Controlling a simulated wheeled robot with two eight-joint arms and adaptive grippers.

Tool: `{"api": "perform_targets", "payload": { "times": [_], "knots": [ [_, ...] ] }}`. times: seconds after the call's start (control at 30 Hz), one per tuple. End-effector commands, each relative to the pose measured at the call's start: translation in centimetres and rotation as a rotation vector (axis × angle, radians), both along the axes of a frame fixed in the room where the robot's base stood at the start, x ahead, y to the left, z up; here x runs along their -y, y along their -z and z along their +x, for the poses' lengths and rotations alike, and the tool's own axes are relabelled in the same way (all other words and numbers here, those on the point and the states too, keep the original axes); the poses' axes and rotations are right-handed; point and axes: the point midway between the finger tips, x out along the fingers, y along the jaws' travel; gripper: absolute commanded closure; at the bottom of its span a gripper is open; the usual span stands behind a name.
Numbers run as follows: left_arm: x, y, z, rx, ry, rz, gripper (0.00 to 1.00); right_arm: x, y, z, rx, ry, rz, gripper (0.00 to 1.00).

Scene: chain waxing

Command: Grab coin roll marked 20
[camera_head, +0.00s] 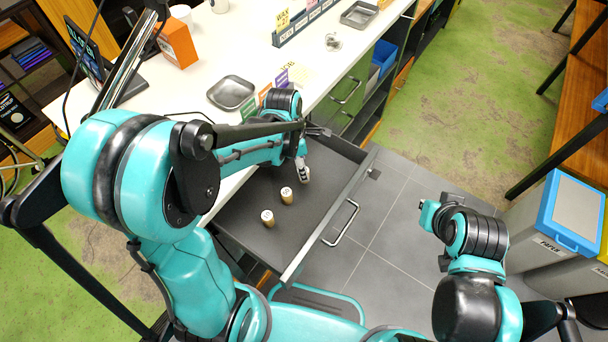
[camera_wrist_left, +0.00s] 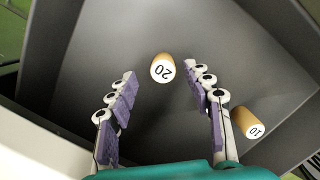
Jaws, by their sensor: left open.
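The coin roll marked 20 (camera_wrist_left: 162,68) stands in an open drawer (camera_head: 235,222). In the left wrist view its white top shows between and just beyond my fingertips, with no visible contact. A second roll, marked 10 (camera_wrist_left: 247,124), is to the right, outside the right finger. In the head view a nearer roll (camera_head: 267,217) and a farther roll (camera_head: 287,195) stand upright; their numbers are too small to read. My left gripper (camera_head: 309,152) is open and empty over the drawer, partly hidden by its arm.
The white counter (camera_head: 215,60) bears a metal tray (camera_head: 231,92), an orange box (camera_head: 178,43) and colored label cards. The drawer front (camera_head: 335,215) with its handle stands out over grey tiles. Bins (camera_head: 570,212) stand at the right.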

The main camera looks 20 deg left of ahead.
Motion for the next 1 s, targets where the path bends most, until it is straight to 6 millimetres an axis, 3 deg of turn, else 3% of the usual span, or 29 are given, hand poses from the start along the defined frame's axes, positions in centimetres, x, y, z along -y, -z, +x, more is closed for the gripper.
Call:
{"api": "perform_targets", "payload": {
  "times": [0.2,0.5,0.53,0.7,0.73,1.0],
  "knots": [
    [0.7,3.4,-0.1,0.001,0.002,0.001,0.49,0.0,1.3,0.0,0.0,0.0,0.0,1.0],
    [0.8,3.9,-0.1,0.001,0.002,0.001,0.49,0.0,1.3,0.0,0.0,0.0,0.0,1.0],
    [0.8,3.9,-0.1,0.001,0.002,0.001,0.52,0.0,1.3,0.0,0.0,0.0,0.0,1.0],
    [0.7,3.9,-0.1,0.001,0.002,0.001,0.97,0.0,1.3,0.0,0.0,0.0,0.0,1.0],
    [0.7,3.9,-0.1,0.001,0.002,0.001,1.0,0.0,1.3,0.0,0.0,0.0,0.0,1.0],
    [0.7,3.9,-0.1,0.002,0.002,0.001,1.0,0.0,1.3,0.0,0.0,0.0,0.0,1.0]
  ]
}}
